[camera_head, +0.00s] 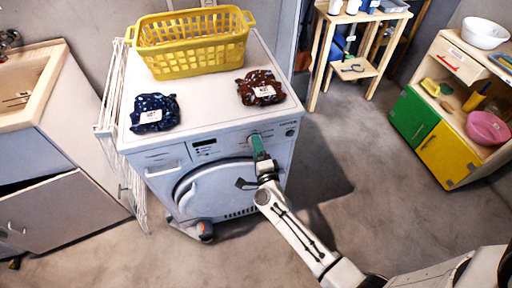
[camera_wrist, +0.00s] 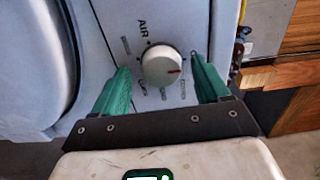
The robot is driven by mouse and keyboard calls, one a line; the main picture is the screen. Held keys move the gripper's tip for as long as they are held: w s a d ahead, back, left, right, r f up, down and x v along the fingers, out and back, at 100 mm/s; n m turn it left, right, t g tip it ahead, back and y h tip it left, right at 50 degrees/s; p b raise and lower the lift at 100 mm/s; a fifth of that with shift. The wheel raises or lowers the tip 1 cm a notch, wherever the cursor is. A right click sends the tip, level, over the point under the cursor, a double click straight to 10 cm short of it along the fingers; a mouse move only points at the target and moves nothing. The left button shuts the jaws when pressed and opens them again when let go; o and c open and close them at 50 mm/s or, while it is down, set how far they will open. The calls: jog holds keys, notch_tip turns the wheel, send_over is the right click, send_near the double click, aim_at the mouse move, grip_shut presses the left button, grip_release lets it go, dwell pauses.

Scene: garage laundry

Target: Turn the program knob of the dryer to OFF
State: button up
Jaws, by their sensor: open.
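The dryer (camera_head: 220,165) is white, with a round door and a control panel along its top front edge. Its program knob (camera_wrist: 162,66) is round and white with a red mark pointing to the right in the wrist view. Around it is a printed dial; "AIR" is readable, the other labels are too small or blurred. My gripper (camera_wrist: 160,85) has green fingers, open on either side of the knob, with a gap visible on each side. In the head view, my gripper (camera_head: 258,147) is at the panel's right part and largely hides the knob.
A yellow basket (camera_head: 195,62), a dark blue cloth bundle (camera_head: 154,113) and a brown-red bundle (camera_head: 260,88) sit on the dryer top. A drying rack (camera_head: 112,120) and sink cabinet (camera_head: 65,150) stand left. A shelf with green and yellow doors (camera_head: 447,155) stands right. Floor between is clear.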

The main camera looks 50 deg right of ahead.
jog(key=v, duration=0.9)
jog(key=shift+s+a, duration=0.25)
jog(key=shift+s, duration=0.05)
jog(key=w+a+r+n+g+y, duration=0.2)
jog(key=a+n+y, duration=1.1)
jog(key=n, duration=0.3)
jog(key=s+d+n+g+h, duration=0.1)
jog(key=s+n+g, duration=0.3)
jog(key=s, duration=0.5)
jog(key=s+d+r+n+g+h, duration=0.1)
jog(key=s+d+n+g+h, duration=0.1)
jog(key=s+g, duration=0.6)
jog(key=s+d+n, duration=0.1)
jog(key=s+n, duration=0.1)
jog(key=shift+s+d+r, duration=0.25)
jog(key=shift+d+r, duration=0.05)
